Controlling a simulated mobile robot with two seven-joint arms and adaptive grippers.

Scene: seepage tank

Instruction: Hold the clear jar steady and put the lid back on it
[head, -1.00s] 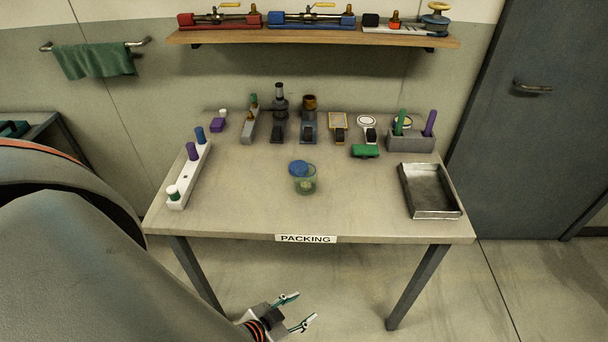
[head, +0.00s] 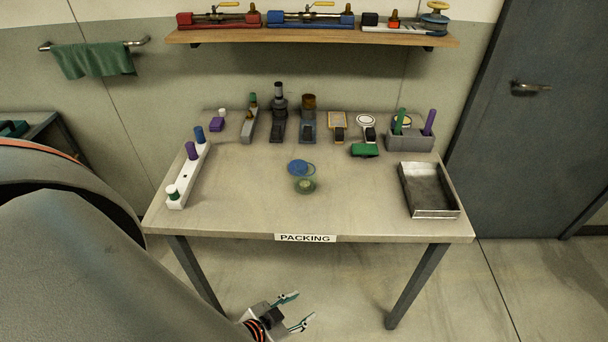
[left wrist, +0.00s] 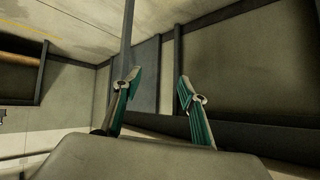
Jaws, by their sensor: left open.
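The clear jar (head: 305,185) stands near the middle of the table, with something greenish at its bottom. The blue lid (head: 298,167) shows at the jar's back left; whether it lies on the table or touches the jar I cannot tell. My left gripper (head: 299,309) is low in front of the table, below its front edge and well apart from the jar. Its fingers are spread and empty, as the left wrist view (left wrist: 155,92) also shows. My right gripper is out of view.
A white rack (head: 187,180) with capped pegs stands at the table's left. A metal tray (head: 402,190) is at the right. Several small devices and a grey holder (head: 411,139) line the back. The table (head: 245,205) is clear around the jar.

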